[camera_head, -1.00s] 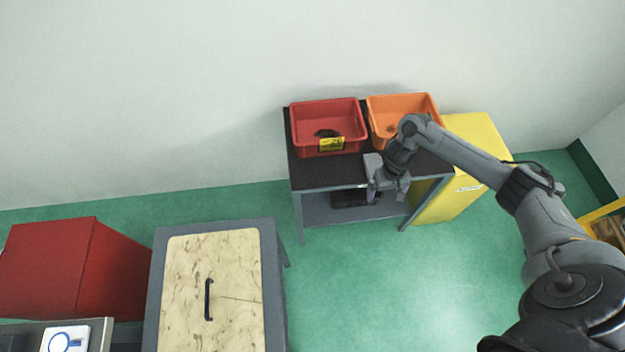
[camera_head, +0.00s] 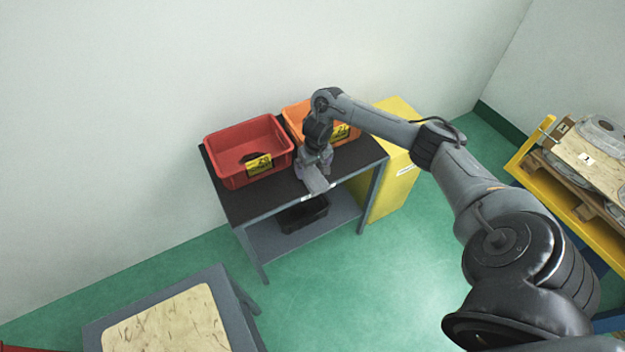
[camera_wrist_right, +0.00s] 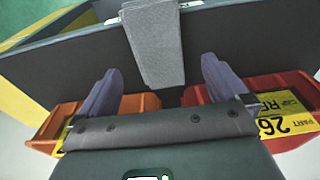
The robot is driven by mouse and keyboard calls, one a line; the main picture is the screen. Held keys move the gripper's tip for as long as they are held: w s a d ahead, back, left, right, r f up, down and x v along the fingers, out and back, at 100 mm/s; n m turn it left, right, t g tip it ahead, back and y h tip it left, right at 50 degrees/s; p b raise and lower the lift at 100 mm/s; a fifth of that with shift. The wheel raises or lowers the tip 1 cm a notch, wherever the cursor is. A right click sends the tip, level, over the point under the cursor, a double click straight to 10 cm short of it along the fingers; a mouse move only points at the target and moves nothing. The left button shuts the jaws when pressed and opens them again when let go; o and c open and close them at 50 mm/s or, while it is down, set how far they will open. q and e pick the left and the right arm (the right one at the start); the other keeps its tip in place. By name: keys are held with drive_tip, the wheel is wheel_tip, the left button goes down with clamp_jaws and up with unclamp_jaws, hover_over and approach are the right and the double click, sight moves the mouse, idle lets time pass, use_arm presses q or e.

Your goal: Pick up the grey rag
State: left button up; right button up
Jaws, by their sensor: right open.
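The grey rag (camera_head: 315,181) lies flat on the dark top of the workbench at its front edge, in front of the two bins. In the right wrist view the rag (camera_wrist_right: 155,42) is a ribbed grey strip reaching from the table edge to between my fingers. My right gripper (camera_head: 314,163) is at the rag's rear end, above the bench. Its two fingers (camera_wrist_right: 160,66) are spread on either side of the rag and hold nothing. I cannot tell the exact height gap. My left gripper is not in view.
A red bin (camera_head: 250,150) and an orange bin (camera_head: 298,118) with yellow labels stand behind the rag. A black box (camera_head: 303,214) sits on the lower shelf. A yellow cabinet (camera_head: 392,185) adjoins the bench. A loaded pallet (camera_head: 585,160) is at right.

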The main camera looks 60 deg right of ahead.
sight(313, 176)
use_arm(q)
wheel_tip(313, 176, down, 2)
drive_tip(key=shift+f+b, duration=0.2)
drive_tip(key=shift+b, duration=0.95)
use_arm(e)
drive_tip(key=f, duration=0.5)
drive_tip(key=shift+w+d, duration=0.2)
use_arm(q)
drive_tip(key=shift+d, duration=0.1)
use_arm(e)
drive_tip(key=shift+c, duration=0.6)
drive_tip(key=c, duration=1)
